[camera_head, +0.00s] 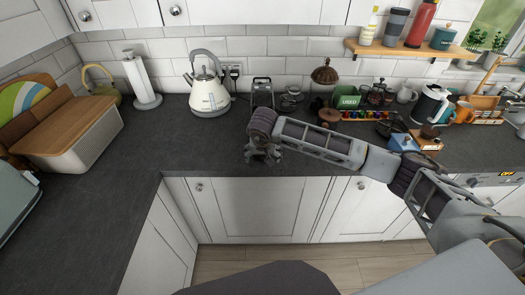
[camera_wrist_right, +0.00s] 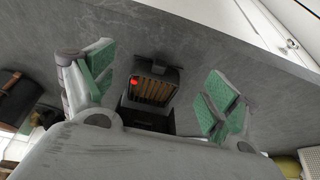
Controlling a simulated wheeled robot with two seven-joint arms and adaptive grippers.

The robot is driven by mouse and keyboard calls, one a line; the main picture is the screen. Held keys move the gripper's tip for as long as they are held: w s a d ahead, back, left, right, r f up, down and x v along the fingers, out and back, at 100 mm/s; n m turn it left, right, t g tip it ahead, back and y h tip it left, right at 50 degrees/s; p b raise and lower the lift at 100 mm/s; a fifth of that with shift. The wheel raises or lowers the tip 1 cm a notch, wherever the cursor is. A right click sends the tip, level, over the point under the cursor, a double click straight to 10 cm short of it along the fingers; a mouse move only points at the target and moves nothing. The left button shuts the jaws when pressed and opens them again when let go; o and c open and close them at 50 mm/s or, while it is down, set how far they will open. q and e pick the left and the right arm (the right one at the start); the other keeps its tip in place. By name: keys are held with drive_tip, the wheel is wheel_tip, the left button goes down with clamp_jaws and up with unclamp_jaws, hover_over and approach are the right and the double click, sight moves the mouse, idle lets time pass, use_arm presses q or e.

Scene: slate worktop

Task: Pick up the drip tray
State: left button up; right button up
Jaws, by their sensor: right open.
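The drip tray (camera_wrist_right: 155,82) appears to be the dark box with a slatted, tan-lit top and a red spot in the right wrist view. It lies between and beyond the fingers of my right gripper (camera_wrist_right: 160,88), which is open with green pads and not touching it. A black part (camera_wrist_right: 145,118) adjoins it. In the head view my right gripper (camera_head: 263,156) points down near the worktop's front edge. A small dark metal-framed object (camera_head: 262,88) stands behind it; I cannot tell whether the tray is part of it. My left gripper is not in view.
A cream kettle (camera_head: 208,92) stands left of the arm on the slate worktop (camera_head: 150,140). A bread bin (camera_head: 75,135) is at the left. The worktop's left-middle is clear.

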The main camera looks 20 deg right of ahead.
drive_tip(key=shift+x, duration=1.3)
drive_tip(key=c, duration=1.4)
